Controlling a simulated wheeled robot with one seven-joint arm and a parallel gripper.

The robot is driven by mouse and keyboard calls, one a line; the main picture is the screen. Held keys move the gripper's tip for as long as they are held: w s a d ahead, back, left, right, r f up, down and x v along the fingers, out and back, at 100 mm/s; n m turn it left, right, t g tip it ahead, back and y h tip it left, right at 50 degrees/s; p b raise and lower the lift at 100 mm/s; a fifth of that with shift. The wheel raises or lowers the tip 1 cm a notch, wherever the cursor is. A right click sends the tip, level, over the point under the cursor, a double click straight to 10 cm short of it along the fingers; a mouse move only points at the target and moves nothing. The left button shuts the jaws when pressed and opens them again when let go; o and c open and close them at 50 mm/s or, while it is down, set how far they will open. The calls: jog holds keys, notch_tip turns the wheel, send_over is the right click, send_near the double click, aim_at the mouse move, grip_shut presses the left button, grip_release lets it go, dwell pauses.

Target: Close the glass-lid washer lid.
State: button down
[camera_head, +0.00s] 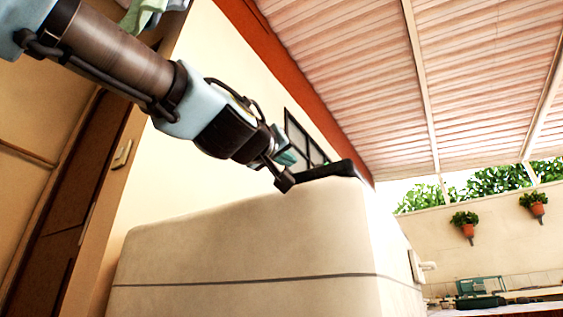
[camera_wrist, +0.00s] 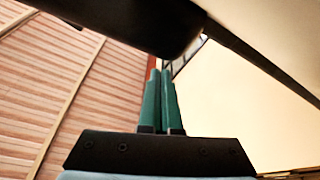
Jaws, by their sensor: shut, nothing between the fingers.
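The washer (camera_head: 250,245) is a cream box with a thin dark line across its front, seen from below. A dark lid edge (camera_head: 335,170) shows above its top right corner; the glass and how far the lid stands open cannot be made out. My gripper (camera_head: 288,158) is at the washer's top edge, just left of that dark edge. In the wrist view, my gripper's green fingers (camera_wrist: 163,90) are shut together and empty. A dark rounded part (camera_wrist: 140,25) crosses the top of that view near the fingertips; whether they touch it cannot be told.
A cream wall with a dark window (camera_head: 305,140) stands behind the washer. A pale tap-like fitting (camera_head: 427,266) is right of the washer. Potted plants (camera_head: 466,228) hang on the far wall.

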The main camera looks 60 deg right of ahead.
jog(key=shift+s+f, duration=0.1)
jog(key=shift+f, duration=0.35)
jog(key=shift+r, duration=0.1)
jog(key=a, duration=0.9)
jog(key=shift+w+a+r, duration=0.25)
dwell(0.4)
jog(key=shift+r, duration=0.1)
